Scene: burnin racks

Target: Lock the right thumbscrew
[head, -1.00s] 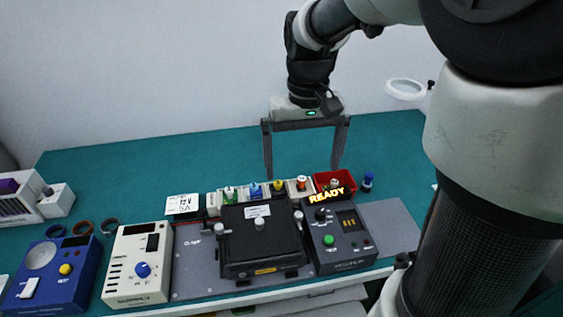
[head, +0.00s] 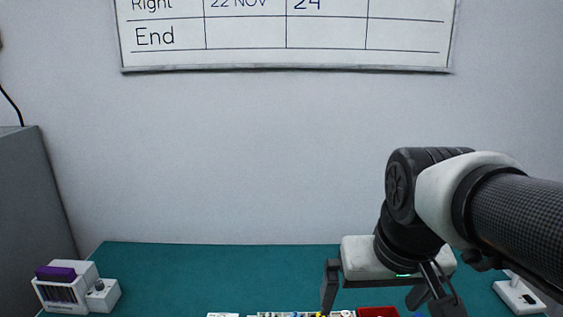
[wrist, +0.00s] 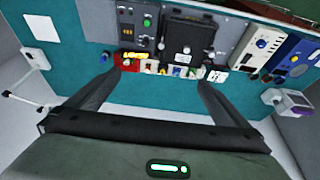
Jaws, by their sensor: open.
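My gripper (head: 385,297) is open and empty, held above the back of the green bench in the head view. In the wrist view my gripper (wrist: 158,74) has its two dark fingers spread wide. Beyond the fingertips in that view is the black fixture (wrist: 192,28) on its grey plate. A small pale knob (wrist: 161,44) shows at the fixture's left edge there; it is too small to tell whether this thumbscrew is locked. The fixture is below the frame in the head view.
A red bin (wrist: 127,65) and several small coloured parts lie between the fingers in the wrist view. A white instrument (wrist: 241,37) and blue instrument (wrist: 293,54) stand beside the fixture. A whiteboard (head: 285,60) hangs on the wall. The bench's back left (head: 210,275) is clear.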

